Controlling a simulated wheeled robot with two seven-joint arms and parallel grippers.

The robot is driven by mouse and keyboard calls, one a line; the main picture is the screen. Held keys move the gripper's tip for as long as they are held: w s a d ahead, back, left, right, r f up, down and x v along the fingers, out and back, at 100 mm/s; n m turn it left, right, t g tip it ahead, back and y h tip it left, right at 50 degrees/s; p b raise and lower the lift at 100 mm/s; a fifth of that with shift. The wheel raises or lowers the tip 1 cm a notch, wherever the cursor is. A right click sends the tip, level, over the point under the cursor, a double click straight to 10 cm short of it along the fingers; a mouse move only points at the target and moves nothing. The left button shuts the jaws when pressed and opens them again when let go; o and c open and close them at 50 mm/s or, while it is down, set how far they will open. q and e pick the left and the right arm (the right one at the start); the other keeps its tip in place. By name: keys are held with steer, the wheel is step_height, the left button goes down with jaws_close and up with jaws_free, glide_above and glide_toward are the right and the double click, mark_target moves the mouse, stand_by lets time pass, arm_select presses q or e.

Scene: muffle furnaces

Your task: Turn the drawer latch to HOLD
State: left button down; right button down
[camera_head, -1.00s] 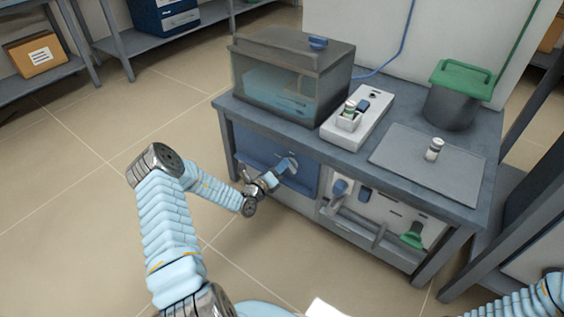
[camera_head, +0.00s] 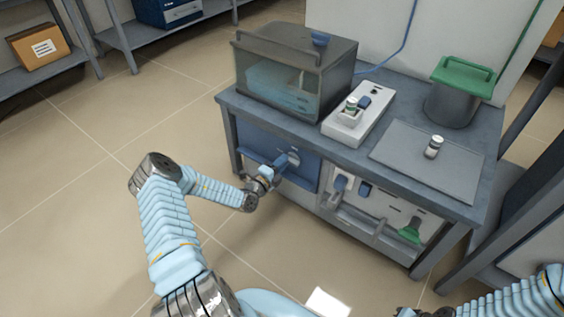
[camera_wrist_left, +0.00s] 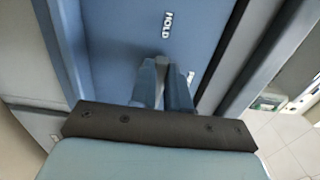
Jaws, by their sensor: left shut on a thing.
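The blue drawer front (camera_head: 250,150) is below the bench top on the left, beneath the clear-sided tank. My left gripper (camera_head: 283,160) is at the right part of this front. In the left wrist view its two blue fingers (camera_wrist_left: 166,82) are shut on the small grey drawer latch (camera_wrist_left: 163,61). The white HOLD label (camera_wrist_left: 167,22) is on the blue panel, above the latch in that view. Another white label (camera_wrist_left: 191,77) is partly hidden by a finger. The fingers cover much of the latch, so its exact angle is unclear.
The tank (camera_head: 290,80), a white block with vials (camera_head: 358,115), a grey mat (camera_head: 425,163) and a green-lidded bin (camera_head: 455,95) stand on the bench. A rack with a green-ended tool (camera_head: 410,230) is to the right of the drawer. The floor at left is clear.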

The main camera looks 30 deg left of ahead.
arm_select(q)
steer(key=shift+f, duration=0.1)
stand_by(0.4)
steer(key=c, duration=1.1)
jaws_free()
steer(key=shift+s, duration=0.1)
steer(key=s+a+p, duration=0.1)
steer(key=s, duration=1.2)
steer(key=shift+s, duration=0.3)
